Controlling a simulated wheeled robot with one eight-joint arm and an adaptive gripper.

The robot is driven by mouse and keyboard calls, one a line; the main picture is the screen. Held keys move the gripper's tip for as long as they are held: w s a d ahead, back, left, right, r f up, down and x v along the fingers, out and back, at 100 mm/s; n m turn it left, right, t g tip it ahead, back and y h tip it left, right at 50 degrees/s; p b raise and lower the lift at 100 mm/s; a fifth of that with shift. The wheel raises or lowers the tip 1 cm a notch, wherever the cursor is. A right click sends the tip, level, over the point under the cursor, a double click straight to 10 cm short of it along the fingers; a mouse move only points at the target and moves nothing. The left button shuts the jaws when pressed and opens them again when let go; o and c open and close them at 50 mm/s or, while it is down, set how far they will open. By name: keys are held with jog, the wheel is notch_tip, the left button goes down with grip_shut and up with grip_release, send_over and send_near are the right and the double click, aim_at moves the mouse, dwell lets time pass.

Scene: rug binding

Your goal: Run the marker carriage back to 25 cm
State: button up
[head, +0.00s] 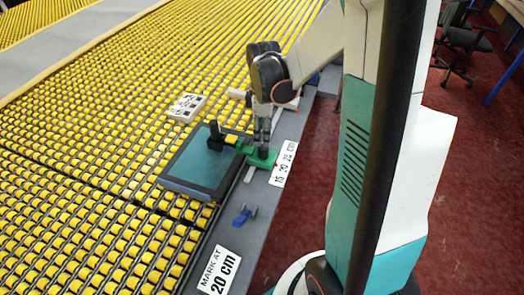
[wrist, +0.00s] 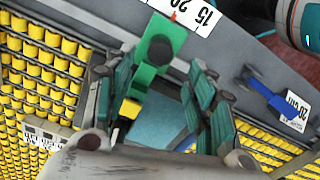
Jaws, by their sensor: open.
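The green marker carriage (head: 262,159) sits on the grey edge rail beside a white scale reading 15 20 25 cm (head: 284,163). In the wrist view the carriage (wrist: 155,60) has a dark round knob, a yellow piece and a small red pointer near the 20. The 25 is out of the wrist view. My gripper (head: 262,140) is right over the carriage. In the wrist view its fingers (wrist: 158,88) are apart, one on each side of the green part; I cannot tell whether they touch it.
A dark-framed teal pad (head: 195,172) with a black upright piece (head: 215,136) lies on the yellow rollers. A printed card (head: 187,106) lies on the rollers.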

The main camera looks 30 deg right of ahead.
aim_at(263, 147)
notch_tip(263, 147, down, 8)
jog(key=b, duration=0.2)
jog(key=shift+f+b, duration=0.15)
jog(key=shift+b, duration=0.15)
grip_shut()
